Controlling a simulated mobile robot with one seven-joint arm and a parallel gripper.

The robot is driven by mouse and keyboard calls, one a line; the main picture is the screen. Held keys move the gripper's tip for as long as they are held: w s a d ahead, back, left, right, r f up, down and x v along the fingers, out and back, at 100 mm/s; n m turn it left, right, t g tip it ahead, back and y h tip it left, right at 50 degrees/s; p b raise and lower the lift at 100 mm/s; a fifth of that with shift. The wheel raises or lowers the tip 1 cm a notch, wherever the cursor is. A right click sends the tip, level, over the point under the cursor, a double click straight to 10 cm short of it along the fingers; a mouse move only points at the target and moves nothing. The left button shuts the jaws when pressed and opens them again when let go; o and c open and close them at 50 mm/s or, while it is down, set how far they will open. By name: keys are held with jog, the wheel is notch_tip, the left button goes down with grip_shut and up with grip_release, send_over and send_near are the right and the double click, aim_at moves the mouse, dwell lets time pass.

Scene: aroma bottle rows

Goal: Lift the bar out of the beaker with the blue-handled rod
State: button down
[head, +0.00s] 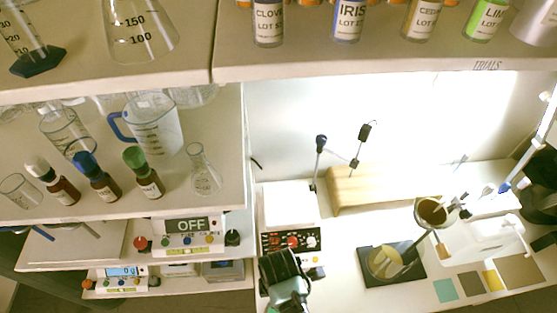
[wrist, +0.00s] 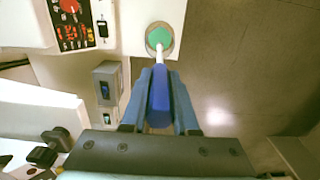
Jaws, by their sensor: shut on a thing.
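My gripper (wrist: 160,84) is shut on the blue handle (wrist: 159,105) of a rod. The rod's pale shaft (wrist: 160,53) points away from the fingers, towards a round vessel or rim with green inside (wrist: 158,33), which may be the beaker. I cannot tell whether the rod's tip is inside it or above it. I cannot make out the bar. In the head view, my dark wrist (head: 282,268) is at the bottom centre, in front of the red-knobbed panel; the fingertips and rod are not clear there.
The panel with a red knob (head: 292,242) stands close behind my wrist. A wooden block (head: 375,187) stands behind. Shelves with glassware and bottles occupy the left.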

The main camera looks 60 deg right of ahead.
jog(key=shift+f+b, duration=3.45)
jog(key=shift+f, duration=0.3)
jog(key=shift+r+p, duration=4.25)
jog(key=shift+p, duration=0.05)
jog(key=shift+r+p, duration=0.4)
jog(key=shift+r, duration=2.25)
